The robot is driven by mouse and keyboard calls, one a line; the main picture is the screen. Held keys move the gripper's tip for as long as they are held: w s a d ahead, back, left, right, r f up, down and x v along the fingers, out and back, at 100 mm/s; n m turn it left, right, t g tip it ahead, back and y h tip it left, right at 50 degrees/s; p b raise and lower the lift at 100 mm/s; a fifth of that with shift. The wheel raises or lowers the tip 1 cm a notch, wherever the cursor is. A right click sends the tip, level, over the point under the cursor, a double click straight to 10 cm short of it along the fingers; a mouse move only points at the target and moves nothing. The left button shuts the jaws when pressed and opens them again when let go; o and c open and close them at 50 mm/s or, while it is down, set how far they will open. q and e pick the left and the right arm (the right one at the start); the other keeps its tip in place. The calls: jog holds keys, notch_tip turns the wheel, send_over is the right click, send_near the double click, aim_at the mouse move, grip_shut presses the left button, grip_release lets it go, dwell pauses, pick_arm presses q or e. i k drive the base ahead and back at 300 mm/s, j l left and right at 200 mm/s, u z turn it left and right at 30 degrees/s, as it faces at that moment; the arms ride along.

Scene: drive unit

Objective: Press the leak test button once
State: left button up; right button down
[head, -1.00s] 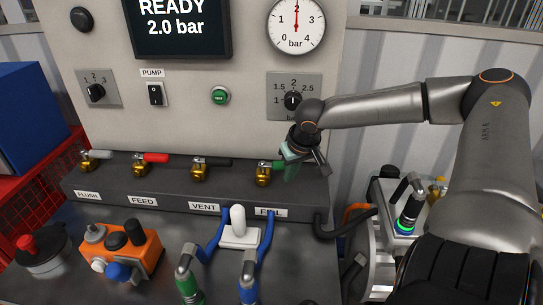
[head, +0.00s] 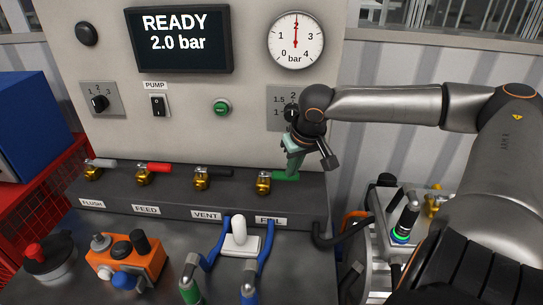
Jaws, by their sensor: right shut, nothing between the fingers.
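The leak test button is a small round green button (head: 221,107) on the light panel, to the right of the pump switch (head: 158,105). Its lettering is too small to read. My right gripper (head: 291,174) is shut and empty, in front of the panel's lower right, right of and below the green button and apart from it. Its fingers point down near the green handle of the fill valve (head: 264,184); I cannot tell whether they touch it. The display (head: 179,39) reads READY 2.0 bar. The gauge (head: 296,40) needle points at 2. My left gripper is not in view.
Several brass valves with coloured handles line the ledge (head: 180,208) below the panel. My right wrist partly hides the right rotary knob (head: 290,111). A white fitting with blue hoses (head: 240,243) and an orange block (head: 127,266) stand in front. The space before the green button is clear.

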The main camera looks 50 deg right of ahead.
aim_at(221, 109)
jog(key=k, duration=1)
